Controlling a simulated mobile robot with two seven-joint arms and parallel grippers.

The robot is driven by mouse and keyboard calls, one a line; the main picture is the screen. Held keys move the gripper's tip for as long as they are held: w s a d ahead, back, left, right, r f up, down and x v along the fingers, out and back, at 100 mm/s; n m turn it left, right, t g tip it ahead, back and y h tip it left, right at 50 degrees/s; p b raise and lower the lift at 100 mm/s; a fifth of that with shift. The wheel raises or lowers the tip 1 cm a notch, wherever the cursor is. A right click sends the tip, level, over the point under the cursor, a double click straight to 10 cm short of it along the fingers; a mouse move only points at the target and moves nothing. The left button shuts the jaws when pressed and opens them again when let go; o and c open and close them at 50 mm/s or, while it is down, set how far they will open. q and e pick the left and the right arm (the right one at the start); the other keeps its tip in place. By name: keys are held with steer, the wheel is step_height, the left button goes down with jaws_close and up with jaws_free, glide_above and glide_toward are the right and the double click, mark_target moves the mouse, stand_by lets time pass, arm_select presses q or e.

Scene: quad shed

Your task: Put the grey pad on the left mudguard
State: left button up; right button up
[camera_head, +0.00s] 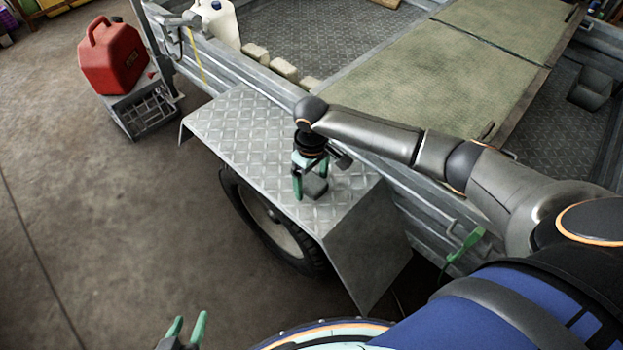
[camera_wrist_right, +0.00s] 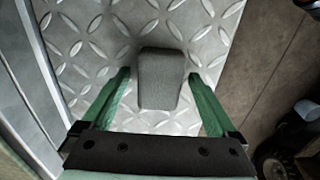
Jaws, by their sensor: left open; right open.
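The grey pad (camera_head: 317,188) is a small block on the tread-plate top of the mudguard (camera_head: 235,125), toward its near end. In the right wrist view the pad (camera_wrist_right: 160,80) lies on the diamond-pattern metal (camera_wrist_right: 85,45), between two green fingers. My right gripper (camera_head: 310,186) points down over the pad. Its fingers are open, with a gap visible on both sides of the pad. The gripper partly hides the pad in the head view. My left gripper (camera_head: 189,324) is open and empty at the bottom edge, over the floor and away from the mudguard.
A wheel (camera_head: 270,220) sits under the mudguard. The trailer's side wall (camera_head: 265,75) runs along it, with several pale blocks (camera_head: 283,68) and a white jug (camera_head: 217,22) behind. A red fuel can (camera_head: 112,57) stands on a grey crate (camera_head: 145,108) at left. The floor (camera_head: 90,200) is clear.

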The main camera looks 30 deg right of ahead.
mark_target(311, 180)
step_height(311, 180, up, 12)
steer(key=p, duration=0.2)
steer(key=shift+r+p, duration=0.15)
steer(key=shift+p, duration=0.2)
